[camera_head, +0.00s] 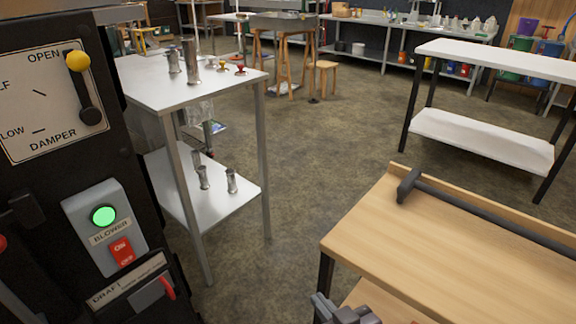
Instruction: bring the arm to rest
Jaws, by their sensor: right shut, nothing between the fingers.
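My right gripper (342,312) shows only in part at the bottom edge of the head view, grey and dark. It is shut and empty, low beside the front left corner of the wooden bench (455,245). Most of its arm is out of view. My left gripper is not in view.
A black panel at left carries a damper lever with a yellow knob (78,61) by OPEN, a lit green blower light (103,215) and a red switch (122,252). A steel table (160,90) stands behind it. The floor (320,150) between the tables is clear.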

